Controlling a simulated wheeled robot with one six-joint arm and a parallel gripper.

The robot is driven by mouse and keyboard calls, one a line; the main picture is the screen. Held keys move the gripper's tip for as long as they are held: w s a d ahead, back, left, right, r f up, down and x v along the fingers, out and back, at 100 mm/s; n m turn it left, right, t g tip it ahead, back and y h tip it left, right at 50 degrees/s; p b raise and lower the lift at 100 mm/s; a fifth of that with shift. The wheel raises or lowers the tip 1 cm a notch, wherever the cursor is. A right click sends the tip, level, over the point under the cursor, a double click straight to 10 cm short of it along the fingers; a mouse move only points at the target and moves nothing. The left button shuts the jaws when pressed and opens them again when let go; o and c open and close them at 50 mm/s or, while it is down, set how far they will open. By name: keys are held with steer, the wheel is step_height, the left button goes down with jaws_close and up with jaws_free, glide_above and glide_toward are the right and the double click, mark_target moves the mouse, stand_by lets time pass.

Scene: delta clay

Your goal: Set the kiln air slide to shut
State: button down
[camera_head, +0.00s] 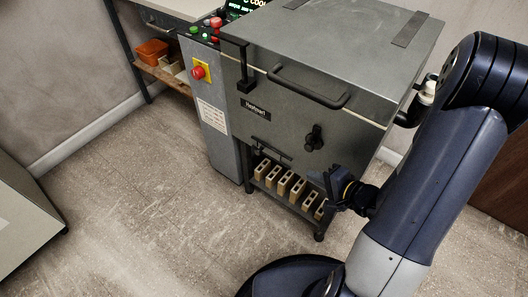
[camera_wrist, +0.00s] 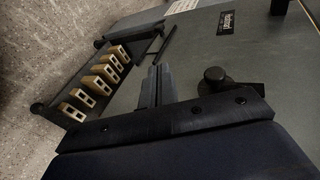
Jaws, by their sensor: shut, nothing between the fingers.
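The kiln (camera_head: 300,100) is a grey metal box on a low stand. A dark slide bar (camera_head: 271,150) runs along the lower part of its front face, below the nameplate; I take it for the air slide. It also shows in the wrist view as a thin dark bar (camera_wrist: 168,43). I cannot tell its setting. My gripper (camera_head: 328,181) is shut and empty, low in front of the kiln's front face, right of the bar. In the wrist view its fingers (camera_wrist: 157,80) lie together, pointing toward the bar, and contact cannot be made out.
A black round knob (camera_head: 314,136) sits on the kiln front, right of the bar. A long handle (camera_head: 307,88) juts out above. Several pale bricks (camera_head: 284,185) rest on the shelf beneath. A control column (camera_head: 206,95) with a red button stands left.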

mark_target(259, 151)
steer(key=b+x, duration=0.8)
steer(key=x, duration=1.3)
steer(key=shift+w+a+f, duration=0.2)
steer(key=shift+f, duration=0.15)
steer(key=shift+w+a+f+b, duration=0.15)
steer(key=shift+w+a+b, duration=0.15)
steer(key=shift+w, duration=0.1)
steer(key=shift+a, duration=0.1)
steer(key=shift+w+a+p, duration=0.25)
steer(key=shift+p, duration=0.15)
steer(key=shift+w+a+p, duration=0.4)
steer(key=shift+w+a, duration=0.15)
steer(key=shift+a, duration=0.05)
steer(key=shift+r, duration=0.25)
